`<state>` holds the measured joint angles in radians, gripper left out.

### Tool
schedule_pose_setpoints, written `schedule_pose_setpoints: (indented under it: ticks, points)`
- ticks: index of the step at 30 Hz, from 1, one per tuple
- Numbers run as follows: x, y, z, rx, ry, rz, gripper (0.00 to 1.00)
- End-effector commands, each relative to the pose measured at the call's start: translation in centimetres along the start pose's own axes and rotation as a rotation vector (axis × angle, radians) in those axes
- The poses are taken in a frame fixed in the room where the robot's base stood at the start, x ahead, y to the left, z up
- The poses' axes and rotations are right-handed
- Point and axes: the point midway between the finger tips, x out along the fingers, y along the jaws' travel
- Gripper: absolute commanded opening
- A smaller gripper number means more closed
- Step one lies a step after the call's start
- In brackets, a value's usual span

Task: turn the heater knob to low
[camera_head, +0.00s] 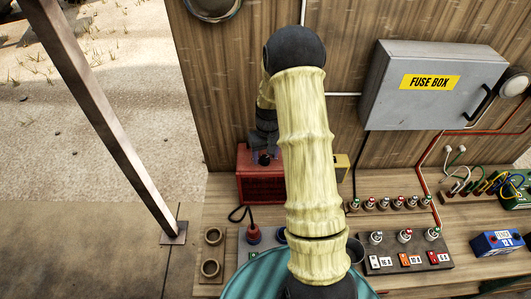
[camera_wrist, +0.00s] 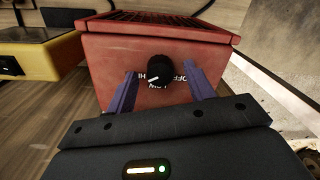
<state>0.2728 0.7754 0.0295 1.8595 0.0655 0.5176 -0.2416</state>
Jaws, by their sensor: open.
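The red heater (camera_head: 260,190) stands on the bench against the wooden wall, partly behind my arm. In the wrist view its red face (camera_wrist: 105,60) carries a black round knob (camera_wrist: 160,69) with OFF, LOW and HI marked around it. The knob's white pointer line slants to the lower left of the picture, around the HI and LOW side; its exact setting is hard to tell. My gripper (camera_wrist: 160,76) is open, with one purple finger on each side of the knob. A gap shows between knob and fingers. In the head view my gripper (camera_head: 264,152) is at the heater's top.
A yellow box (camera_head: 342,167) stands right of the heater; it also shows in the wrist view (camera_wrist: 38,55). A grey fuse box (camera_head: 420,105) hangs on the wall. Switches (camera_head: 405,236), cables and a blue battery (camera_head: 495,242) lie to the right.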

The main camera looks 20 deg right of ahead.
Motion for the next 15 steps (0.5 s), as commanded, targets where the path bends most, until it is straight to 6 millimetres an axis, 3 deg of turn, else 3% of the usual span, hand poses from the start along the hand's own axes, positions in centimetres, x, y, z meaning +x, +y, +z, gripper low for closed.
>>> schedule_pose_setpoints:
  ticks: [9,15]
  points:
    - [0.38,0.05,0.02,0.001,0.000,0.000,0.53]
    - [0.35,0.10,0.03,0.002,0.000,0.000,0.16]
